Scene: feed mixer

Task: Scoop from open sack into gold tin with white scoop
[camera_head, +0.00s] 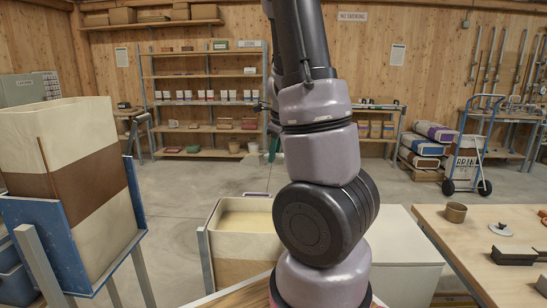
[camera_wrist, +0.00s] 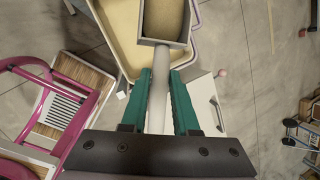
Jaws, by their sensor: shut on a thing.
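My gripper (camera_wrist: 160,100) has green fingers shut on the pale handle of the white scoop (camera_wrist: 163,65). The scoop's box-shaped head (camera_wrist: 186,42) points to the top of the wrist view, with tan grainy feed inside it. The open sack (camera_head: 205,240), cream and brown with pale yellow feed in it, stands low in the middle of the head view. It also shows under the scoop in the wrist view (camera_wrist: 118,30). The gold tin (camera_head: 456,212) stands upright on the wooden table at right.
A tall cream-and-brown sack (camera_head: 75,175) stands in a blue holder (camera_head: 45,225) at left. The wooden table (camera_head: 450,245) also bears a dark scoop-like pan (camera_head: 513,257) and a pale lid (camera_head: 500,229). A white cabinet (camera_head: 408,260) stands beside the open sack. A blue hand truck (camera_head: 475,150) is farther back.

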